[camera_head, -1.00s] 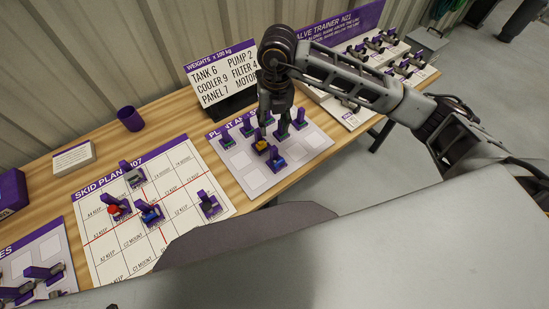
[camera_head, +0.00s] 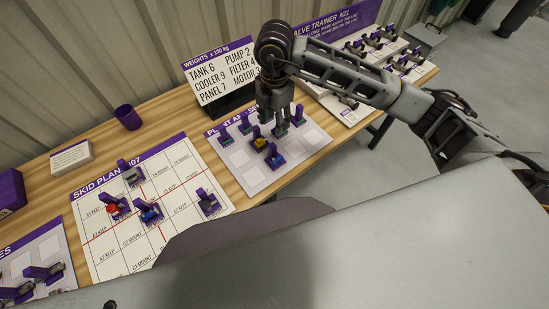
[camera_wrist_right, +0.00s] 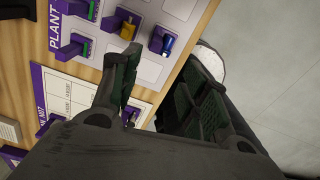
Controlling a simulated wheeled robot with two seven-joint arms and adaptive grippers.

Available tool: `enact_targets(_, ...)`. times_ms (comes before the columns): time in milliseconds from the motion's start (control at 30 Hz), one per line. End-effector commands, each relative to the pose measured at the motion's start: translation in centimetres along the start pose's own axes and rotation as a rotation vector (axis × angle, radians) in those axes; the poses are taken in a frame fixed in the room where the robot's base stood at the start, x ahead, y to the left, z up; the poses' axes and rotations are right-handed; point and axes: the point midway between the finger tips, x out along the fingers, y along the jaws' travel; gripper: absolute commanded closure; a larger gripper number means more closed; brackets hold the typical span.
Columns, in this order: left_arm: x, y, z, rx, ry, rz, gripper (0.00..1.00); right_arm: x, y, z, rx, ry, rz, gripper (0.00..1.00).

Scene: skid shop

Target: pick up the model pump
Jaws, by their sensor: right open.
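The plant board (camera_head: 258,178) carries several small models with purple upright tabs. One is yellow (camera_head: 259,143), one blue (camera_head: 275,159), others green (camera_head: 225,139). I cannot tell by any label which is the pump. My right gripper (camera_head: 277,128) hangs over the back right part of this board, behind the yellow and blue models, and hides part of it. In the right wrist view the gripper (camera_wrist_right: 165,62) is open with nothing between its fingers. The blue model (camera_wrist_right: 166,43) and yellow model (camera_wrist_right: 130,27) show beyond its fingertips. My left gripper is not in view.
The skid plan board (camera_head: 112,242) with several models lies to the left. A weights sign (camera_head: 220,72) stands behind. A purple cup (camera_head: 128,117) and a white block (camera_head: 72,157) are on the wooden table. The valve trainer (camera_head: 335,30) is at the right.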

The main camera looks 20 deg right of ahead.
Motion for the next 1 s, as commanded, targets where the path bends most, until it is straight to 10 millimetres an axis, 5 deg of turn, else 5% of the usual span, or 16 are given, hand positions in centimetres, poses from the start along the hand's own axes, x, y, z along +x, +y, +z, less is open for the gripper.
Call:
enact_targets(667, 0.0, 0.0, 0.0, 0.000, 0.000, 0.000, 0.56, 0.1, 0.0, 0.0, 0.138, 0.000, 0.000, 0.55)
enact_targets(1000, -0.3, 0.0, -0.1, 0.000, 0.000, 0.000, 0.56, 3.1, -0.1, 0.0, 0.136, 0.000, -0.003, 0.55)
